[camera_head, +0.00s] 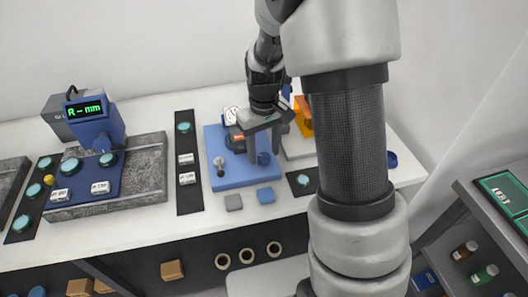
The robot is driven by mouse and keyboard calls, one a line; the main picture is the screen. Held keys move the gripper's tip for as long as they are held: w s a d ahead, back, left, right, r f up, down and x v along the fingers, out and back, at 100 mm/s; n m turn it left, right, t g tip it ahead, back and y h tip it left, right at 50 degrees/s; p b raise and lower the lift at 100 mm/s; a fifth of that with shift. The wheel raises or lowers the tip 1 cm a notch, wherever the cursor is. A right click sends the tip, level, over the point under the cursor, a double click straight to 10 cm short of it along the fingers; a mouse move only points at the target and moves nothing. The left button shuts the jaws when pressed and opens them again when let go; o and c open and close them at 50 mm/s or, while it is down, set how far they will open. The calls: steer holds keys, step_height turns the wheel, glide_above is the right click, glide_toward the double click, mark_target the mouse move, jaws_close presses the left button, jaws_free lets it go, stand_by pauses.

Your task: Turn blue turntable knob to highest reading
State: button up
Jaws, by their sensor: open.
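A blue base plate (232,180) sits on the white bench, with a small upright metal post on its front left part. A small blue knob (264,158) shows on the right part of this plate. My gripper (264,154) points down over the plate, with its two fingers apart on either side of the knob. I cannot tell whether either finger touches it. The gripper hides part of the equipment behind it, including an orange and white part (236,134). A blue display unit (88,108) at the left reads "R - mm" in green.
A grey stone slab (150,160) lies under the display unit. A dark strip (186,150) with white labelled blocks lies left of the blue plate. My arm covers the bench's right part.

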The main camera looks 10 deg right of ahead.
steer(key=shift+f, duration=0.4)
steer(key=c, duration=1)
steer(key=shift+c, duration=0.2)
steer(key=shift+m, duration=0.3)
steer(key=m+p, duration=0.1)
steer(key=m, duration=0.3)
steer(key=shift+r+m, duration=0.1)
steer(key=shift+m, duration=0.2)
steer(key=shift+m+p, duration=0.5)
steer(key=shift+m, duration=1.8)
